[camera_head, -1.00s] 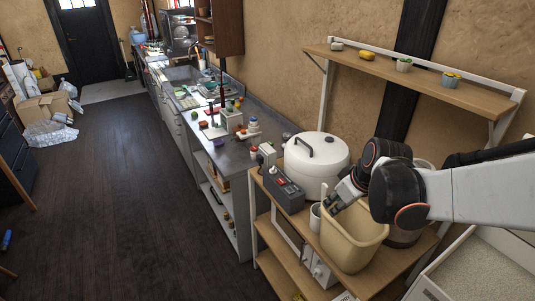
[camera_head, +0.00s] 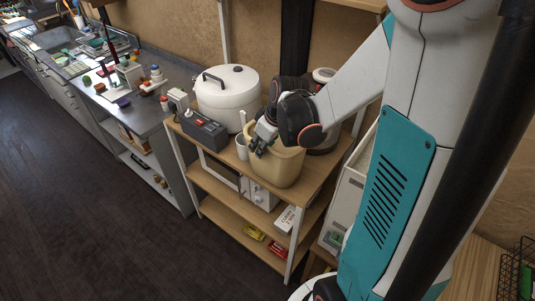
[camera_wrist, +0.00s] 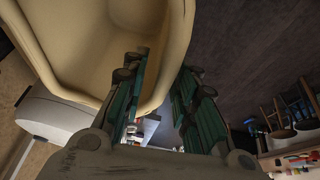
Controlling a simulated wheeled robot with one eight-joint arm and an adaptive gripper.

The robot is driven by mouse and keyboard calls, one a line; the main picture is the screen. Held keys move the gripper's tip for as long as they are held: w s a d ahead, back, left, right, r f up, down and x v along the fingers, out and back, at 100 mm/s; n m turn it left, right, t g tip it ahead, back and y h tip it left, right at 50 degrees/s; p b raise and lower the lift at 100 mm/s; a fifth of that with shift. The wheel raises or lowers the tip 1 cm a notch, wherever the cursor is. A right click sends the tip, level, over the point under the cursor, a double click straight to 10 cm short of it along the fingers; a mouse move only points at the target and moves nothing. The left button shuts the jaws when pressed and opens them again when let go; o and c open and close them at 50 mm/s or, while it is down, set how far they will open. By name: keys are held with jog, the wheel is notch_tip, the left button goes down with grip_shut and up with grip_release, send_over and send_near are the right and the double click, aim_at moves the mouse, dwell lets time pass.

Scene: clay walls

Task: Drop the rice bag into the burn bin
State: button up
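A beige open bin (camera_head: 278,165) stands upright on the top of the wooden shelf unit in the head view. No label shows on it, so I cannot tell whether it is the burn bin. My gripper (camera_head: 259,147) is at the bin's left rim. In the wrist view, the bin's wall and rim (camera_wrist: 178,45) show between the two fingers of my gripper (camera_wrist: 160,80), which stand apart. The left finger overlaps the bin's inside. I cannot tell whether either finger touches the wall. The visible inside looks empty. I cannot make out a rice bag in either view.
A white lidded pot (camera_head: 228,95), a dark grey box (camera_head: 204,131) and a white cup (camera_head: 242,149) stand close left of the bin. The shelf unit (camera_head: 222,195) holds a white appliance below. A counter (camera_head: 150,105) runs left. The dark floor (camera_head: 90,210) is clear.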

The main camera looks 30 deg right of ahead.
jog(key=shift+b+x, duration=0.95)
jog(key=shift+x, duration=1.6)
jog(key=shift+a+f+b, duration=0.1)
jog(key=shift+f+b, duration=0.15)
jog(key=shift+b, duration=0.1)
grip_shut()
